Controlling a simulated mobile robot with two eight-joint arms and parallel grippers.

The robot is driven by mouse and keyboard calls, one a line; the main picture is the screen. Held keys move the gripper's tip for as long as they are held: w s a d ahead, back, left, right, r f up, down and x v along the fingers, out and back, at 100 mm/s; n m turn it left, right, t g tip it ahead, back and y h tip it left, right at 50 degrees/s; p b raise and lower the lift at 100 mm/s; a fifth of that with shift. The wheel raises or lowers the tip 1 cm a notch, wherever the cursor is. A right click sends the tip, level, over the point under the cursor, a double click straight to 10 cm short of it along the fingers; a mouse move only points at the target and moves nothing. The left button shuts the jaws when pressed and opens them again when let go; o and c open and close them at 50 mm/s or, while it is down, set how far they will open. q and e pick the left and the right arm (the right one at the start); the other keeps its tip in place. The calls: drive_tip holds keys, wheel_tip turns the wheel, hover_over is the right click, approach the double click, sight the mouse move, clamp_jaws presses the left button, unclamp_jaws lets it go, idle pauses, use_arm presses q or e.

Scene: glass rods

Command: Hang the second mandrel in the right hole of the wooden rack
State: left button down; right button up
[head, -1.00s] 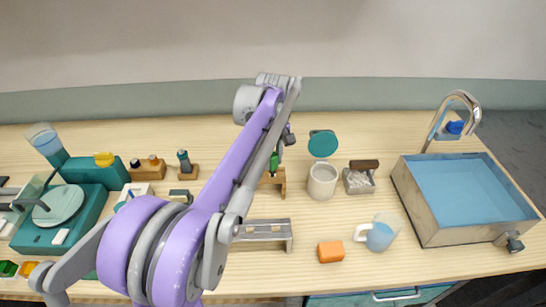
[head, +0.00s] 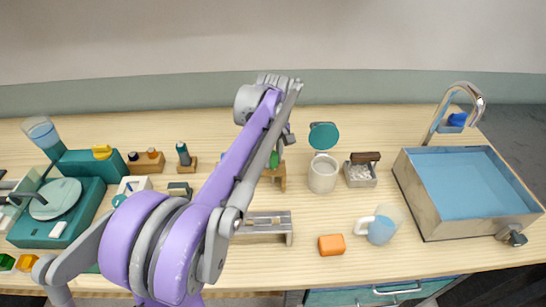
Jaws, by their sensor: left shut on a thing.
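The wooden rack (head: 281,172) stands mid-table, partly hidden behind my left arm. A green piece (head: 274,160), which looks like a mandrel's handle, shows upright at the rack, right beside the arm. My left gripper (head: 288,137) is a small dark shape just above the rack, mostly hidden by my forearm. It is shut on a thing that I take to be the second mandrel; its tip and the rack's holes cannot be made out. My right gripper is not in view.
A white mug (head: 322,174) and a teal round lid (head: 323,136) stand right of the rack. A grey metal holder (head: 265,226) lies in front, with an orange block (head: 331,245) beside it. A tray of pale bits (head: 360,174) and a sink (head: 430,215) are further right.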

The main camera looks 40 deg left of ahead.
use_arm(q)
drive_tip(key=c, duration=0.5)
unclamp_jaws()
drive_tip(key=shift+r, duration=0.1)
wheel_tip(320, 180, up, 11)
drive_tip(key=shift+f+p, duration=0.2)
drive_tip(key=shift+p, duration=0.3)
